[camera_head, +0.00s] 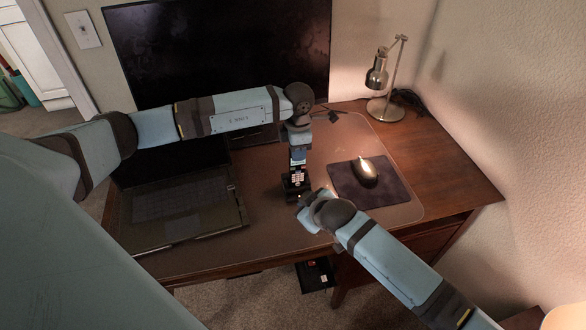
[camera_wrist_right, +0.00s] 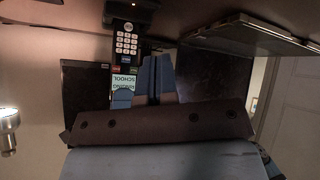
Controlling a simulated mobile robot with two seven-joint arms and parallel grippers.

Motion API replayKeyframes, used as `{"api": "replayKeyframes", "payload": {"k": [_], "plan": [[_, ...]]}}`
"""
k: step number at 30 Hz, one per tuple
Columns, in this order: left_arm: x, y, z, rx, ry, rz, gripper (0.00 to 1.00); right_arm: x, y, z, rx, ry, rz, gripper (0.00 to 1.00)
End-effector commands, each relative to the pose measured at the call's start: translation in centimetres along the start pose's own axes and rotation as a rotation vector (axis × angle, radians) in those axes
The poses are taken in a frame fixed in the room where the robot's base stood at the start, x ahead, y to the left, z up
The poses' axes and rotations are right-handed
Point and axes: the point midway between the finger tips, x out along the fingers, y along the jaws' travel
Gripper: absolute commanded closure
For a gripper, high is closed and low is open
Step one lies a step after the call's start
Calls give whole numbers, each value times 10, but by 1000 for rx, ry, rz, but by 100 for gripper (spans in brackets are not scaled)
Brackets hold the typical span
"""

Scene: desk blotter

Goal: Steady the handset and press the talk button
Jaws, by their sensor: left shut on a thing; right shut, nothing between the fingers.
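The handset (camera_head: 297,178) is dark with a pale keypad and stands at the middle of the desk blotter. My left gripper (camera_head: 298,160) comes down from above and is shut on it; the fingers hide part of the handset. In the right wrist view the handset (camera_wrist_right: 127,40) shows its number keys, with small coloured buttons and a pale label nearby. My right gripper (camera_head: 303,198) is close to the handset's lower front, mostly hidden by its own wrist. In the right wrist view its fingers (camera_wrist_right: 157,78) are together and empty, beside the handset; I cannot tell whether they touch it.
A laptop (camera_head: 180,205) lies open left of the handset. A mouse (camera_head: 365,171) sits on a dark mouse pad (camera_head: 345,190) to the right. A metal lamp (camera_head: 384,85) stands at the back right, and a large monitor (camera_head: 220,50) at the back. The blotter (camera_head: 400,212) is clear at front right.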

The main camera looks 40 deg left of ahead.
Motion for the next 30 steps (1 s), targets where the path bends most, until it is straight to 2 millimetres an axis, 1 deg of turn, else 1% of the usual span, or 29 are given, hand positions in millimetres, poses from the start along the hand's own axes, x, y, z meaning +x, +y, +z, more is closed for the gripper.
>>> {"api": "replayKeyframes", "payload": {"k": [9,14,24,30], "plan": [[0,0,0,0,0,0,99,0,0,0,0,0,0,100],[0,0,0,0,0,0,99,6,4,-6,1,0,-1,100],[0,0,0,0,0,0,99,38,28,-30,0,0,0,100],[0,0,0,0,0,0,99,54,39,-40,1,0,0,100]]}}
